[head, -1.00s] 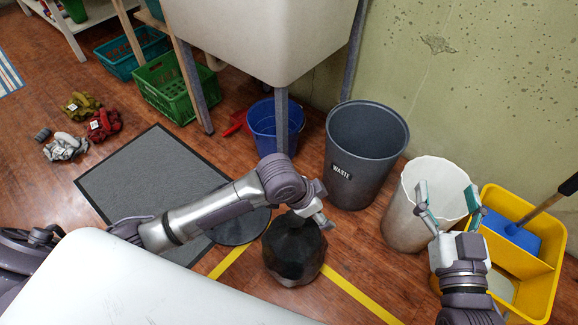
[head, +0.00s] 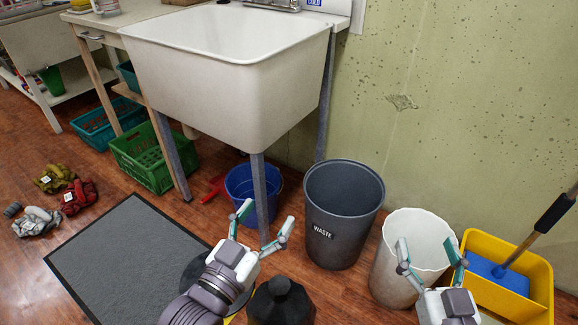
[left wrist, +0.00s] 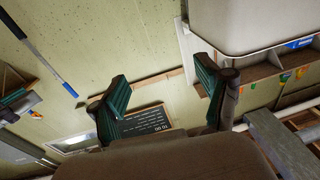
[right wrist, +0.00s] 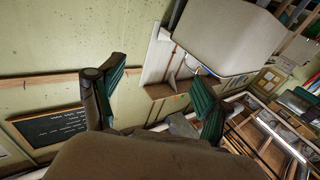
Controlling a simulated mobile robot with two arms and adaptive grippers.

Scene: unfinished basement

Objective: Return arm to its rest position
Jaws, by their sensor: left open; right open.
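My left gripper (head: 262,229) is open and empty in the head view, raised with its fingers pointing away, in front of the sink leg and the blue bucket. Its open fingers also show in the left wrist view (left wrist: 165,92), with nothing between them. My right gripper (head: 431,256) is open and empty at the lower right of the head view, in front of the white bin. Its two spread fingers show in the right wrist view (right wrist: 152,98), also with nothing between them. Most of both arms is out of the head view.
A white sink (head: 215,75) stands ahead on metal legs. A grey waste bin (head: 342,215), a white bin (head: 392,270) and a yellow mop bucket (head: 540,282) line the wall. A black container (head: 281,303) stands by my left gripper. A grey mat (head: 125,255) lies left.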

